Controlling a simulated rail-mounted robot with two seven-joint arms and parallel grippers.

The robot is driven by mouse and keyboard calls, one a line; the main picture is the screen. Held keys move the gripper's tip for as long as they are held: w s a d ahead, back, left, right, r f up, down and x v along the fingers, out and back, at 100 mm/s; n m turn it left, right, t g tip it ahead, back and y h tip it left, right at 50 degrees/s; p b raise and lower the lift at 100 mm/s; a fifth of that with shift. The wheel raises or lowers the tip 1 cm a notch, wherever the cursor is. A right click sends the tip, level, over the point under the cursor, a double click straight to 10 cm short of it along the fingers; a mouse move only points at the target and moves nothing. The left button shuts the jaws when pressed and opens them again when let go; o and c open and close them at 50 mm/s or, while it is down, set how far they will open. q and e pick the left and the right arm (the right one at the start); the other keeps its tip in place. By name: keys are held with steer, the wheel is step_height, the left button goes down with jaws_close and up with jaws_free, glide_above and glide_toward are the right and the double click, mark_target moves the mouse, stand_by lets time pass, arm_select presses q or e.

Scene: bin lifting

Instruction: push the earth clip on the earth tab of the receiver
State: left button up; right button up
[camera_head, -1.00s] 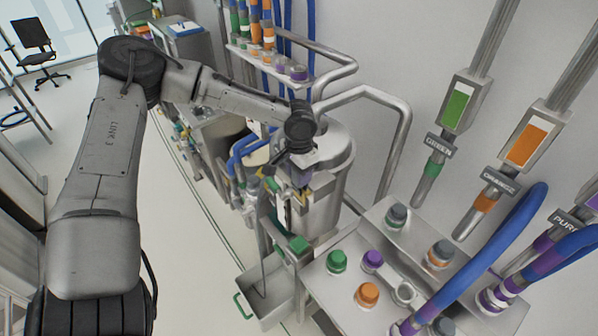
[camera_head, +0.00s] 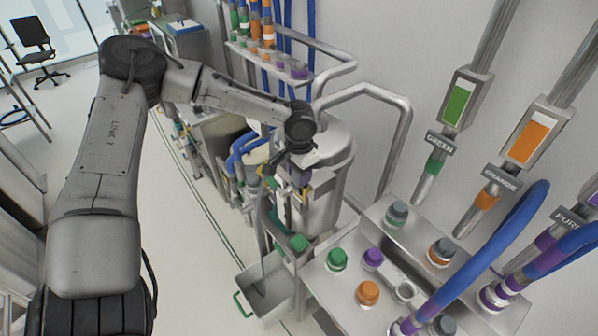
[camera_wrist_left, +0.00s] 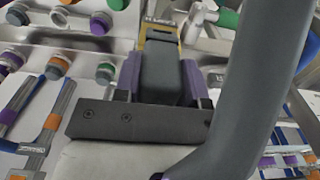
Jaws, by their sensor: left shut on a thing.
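My left gripper (camera_head: 299,186) is at the near side of the steel receiver (camera_head: 334,190), low on its front. In the left wrist view, the purple fingers of my left gripper (camera_wrist_left: 162,84) are shut on a dark grey block, which I take to be the earth clip (camera_wrist_left: 162,68). A yellow-edged part with small lettering lies just beyond the block. A dark grey lead hangs below the gripper in the head view. The earth tab cannot be made out, and I cannot tell whether the clip touches it. My right gripper is not in view.
A steel panel (camera_head: 335,293) with green, purple and orange caps stands right of the receiver. Blue hoses and labelled pipes rise behind it. An open steel bin (camera_head: 250,283) with a green handle stands below the gripper. Bent steel pipes run beside the receiver. Clear floor lies left.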

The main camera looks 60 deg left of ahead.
arm_select(q)
steer(key=shift+f, duration=0.1)
stand_by(0.6)
steer(key=o, duration=1.2)
steer(key=shift+c, duration=0.2)
step_height(320, 180, up, 14)
steer(key=b, duration=0.1)
